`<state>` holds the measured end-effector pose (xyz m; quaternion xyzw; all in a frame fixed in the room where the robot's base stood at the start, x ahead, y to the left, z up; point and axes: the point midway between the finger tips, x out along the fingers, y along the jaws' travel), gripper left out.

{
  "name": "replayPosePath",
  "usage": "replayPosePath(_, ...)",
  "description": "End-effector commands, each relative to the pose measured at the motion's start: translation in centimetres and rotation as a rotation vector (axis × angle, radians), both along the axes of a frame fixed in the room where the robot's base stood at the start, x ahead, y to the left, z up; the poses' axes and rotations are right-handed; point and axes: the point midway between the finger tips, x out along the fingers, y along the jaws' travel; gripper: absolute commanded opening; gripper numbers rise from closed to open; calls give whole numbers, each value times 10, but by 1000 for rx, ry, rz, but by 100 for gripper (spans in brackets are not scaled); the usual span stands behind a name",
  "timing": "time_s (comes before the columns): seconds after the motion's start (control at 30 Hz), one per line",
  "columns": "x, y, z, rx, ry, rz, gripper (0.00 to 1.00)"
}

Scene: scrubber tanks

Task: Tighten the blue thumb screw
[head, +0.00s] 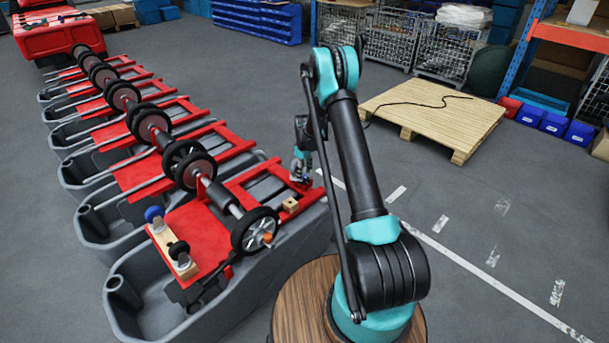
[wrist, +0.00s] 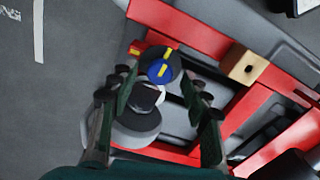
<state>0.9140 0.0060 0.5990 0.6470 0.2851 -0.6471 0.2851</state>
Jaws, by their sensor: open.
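The blue thumb screw (wrist: 157,71) shows in the wrist view as a round blue face with yellow marks in a dark round rim. It lies between and slightly beyond the tips of my gripper (wrist: 157,88). My gripper's two dark fingers are apart, one on each side of it; I see a gap at the tips and cannot tell whether either touches. In the head view my gripper (head: 300,172) points down at the right end of the nearest red frame (head: 240,187). The screw is hidden there behind my gripper.
A wooden block (wrist: 243,65) sits on the red frame right of the fingers. Several grey tanks (head: 115,300) with red frames and black wheels stand in a row at left. A blue knob (head: 153,214) is on a wooden strip. A pallet (head: 435,110) lies behind my arm. Floor at right is clear.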

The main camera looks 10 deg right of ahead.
Motion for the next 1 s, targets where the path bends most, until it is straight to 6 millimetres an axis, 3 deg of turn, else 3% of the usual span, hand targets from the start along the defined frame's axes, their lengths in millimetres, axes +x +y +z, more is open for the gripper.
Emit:
replayPosePath(0.43,0,0,-11,0,0,0,47)
replayPosePath(0.8,0,0,-10,0,0,0,2)
replayPosePath(1.0,0,0,-10,0,0,-7,0)
